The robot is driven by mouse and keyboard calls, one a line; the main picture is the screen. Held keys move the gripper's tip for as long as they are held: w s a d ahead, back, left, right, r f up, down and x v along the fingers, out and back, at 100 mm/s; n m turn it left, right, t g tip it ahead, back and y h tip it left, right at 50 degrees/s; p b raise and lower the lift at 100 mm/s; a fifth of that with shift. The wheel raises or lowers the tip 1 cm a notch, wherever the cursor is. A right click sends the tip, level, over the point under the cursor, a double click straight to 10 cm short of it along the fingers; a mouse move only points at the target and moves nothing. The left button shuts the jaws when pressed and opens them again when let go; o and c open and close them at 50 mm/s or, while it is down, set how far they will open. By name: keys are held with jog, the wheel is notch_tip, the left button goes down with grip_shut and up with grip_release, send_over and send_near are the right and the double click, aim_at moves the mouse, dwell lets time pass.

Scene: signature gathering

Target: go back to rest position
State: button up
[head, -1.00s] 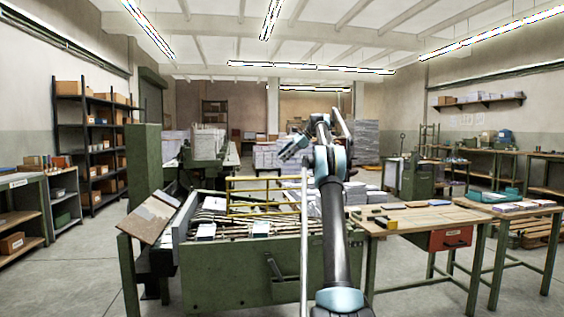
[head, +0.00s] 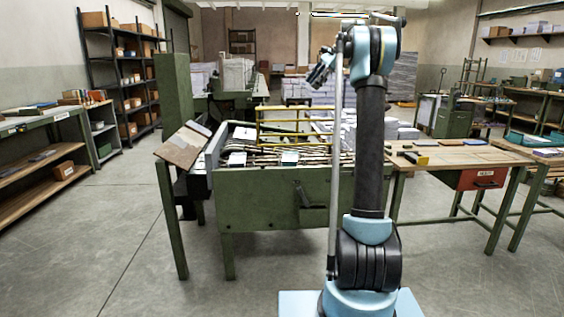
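My gripper (head: 319,72) is at the upper middle of the head view, left of my arm's raised upper joints. It is small and seen at an angle, and it looks empty, but its finger gap cannot be made out. My arm stands nearly upright from its base, with its top bent over. The gripper hangs in the air, apart from the furniture.
A green gathering machine (head: 270,200) with a yellow rail frame (head: 285,113) stands ahead. A wooden workbench (head: 450,157) with a red drawer (head: 482,179) is on the right. Shelves (head: 120,75) line the left. The floor (head: 130,220) is clear at front left.

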jog(key=s+f+n+h, duration=0.15)
jog(key=s+f, duration=0.25)
jog(key=s, duration=0.8)
jog(key=s+f+n+h, duration=0.1)
jog(key=s+f+n, duration=0.25)
jog(key=s, duration=0.75)
jog(key=s+f+n+h, duration=0.2)
jog(key=s+f, duration=0.3)
jog(key=s, duration=0.7)
jog(key=s+d+f+n+h, duration=0.1)
jog(key=s+f+n, duration=0.1)
jog(key=s+f, duration=1)
jog(key=s+d+f+n+h, duration=0.1)
jog(key=s+d+f+n, duration=0.1)
jog(key=s+f, duration=1.1)
jog(key=shift+s+d+f+n+h, duration=0.15)
jog(key=shift+d+f+n+h, duration=0.2)
jog(key=shift+f+n, duration=0.4)
jog(key=shift+f, duration=0.15)
jog(key=shift+w+f, duration=0.2)
jog(key=shift+w, duration=0.2)
